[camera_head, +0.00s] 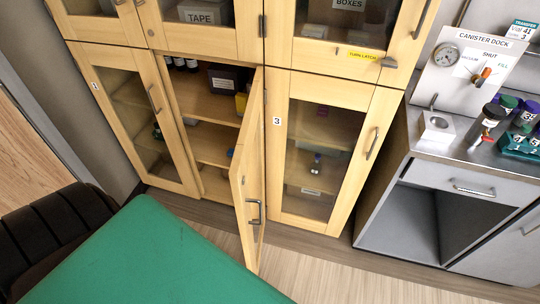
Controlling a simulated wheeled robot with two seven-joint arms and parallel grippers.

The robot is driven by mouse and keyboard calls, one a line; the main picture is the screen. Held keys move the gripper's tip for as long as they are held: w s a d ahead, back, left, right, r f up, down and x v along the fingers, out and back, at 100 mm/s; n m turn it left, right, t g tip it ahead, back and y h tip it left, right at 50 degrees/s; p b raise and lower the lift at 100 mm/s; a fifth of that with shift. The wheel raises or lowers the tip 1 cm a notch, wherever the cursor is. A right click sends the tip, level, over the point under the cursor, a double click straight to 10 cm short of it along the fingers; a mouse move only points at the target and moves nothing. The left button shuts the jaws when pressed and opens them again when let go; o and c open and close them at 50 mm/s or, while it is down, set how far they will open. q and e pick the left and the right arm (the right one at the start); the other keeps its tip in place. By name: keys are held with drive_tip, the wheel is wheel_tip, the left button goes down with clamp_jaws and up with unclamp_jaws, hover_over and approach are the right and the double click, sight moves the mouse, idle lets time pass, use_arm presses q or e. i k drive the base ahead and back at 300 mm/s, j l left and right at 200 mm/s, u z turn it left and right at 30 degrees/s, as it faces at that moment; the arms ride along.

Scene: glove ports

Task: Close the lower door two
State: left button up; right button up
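The lower door two (238,190) is the middle lower door of the wooden cabinet. It stands wide open, swung out toward me from its hinges on the right, beside door three. Its grey handle (254,213) shows near the free edge. Part of the interior is hidden behind the door. Neither of my grippers is in view.
Lower door one (97,88) and door three (279,122) are shut. A green surface (150,262) fills the lower left foreground, close to the open door's lower end. A dark ribbed object (60,225) is left of it. A grey counter (440,165) stands right. Floor (350,270) is clear.

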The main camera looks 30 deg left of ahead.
sight(246, 173)
drive_tip(key=i+l+u, duration=0.15)
drive_tip(key=u, duration=0.25)
drive_tip(key=l+u, duration=0.4)
drive_tip(key=u, duration=0.8)
drive_tip(key=i, duration=0.05)
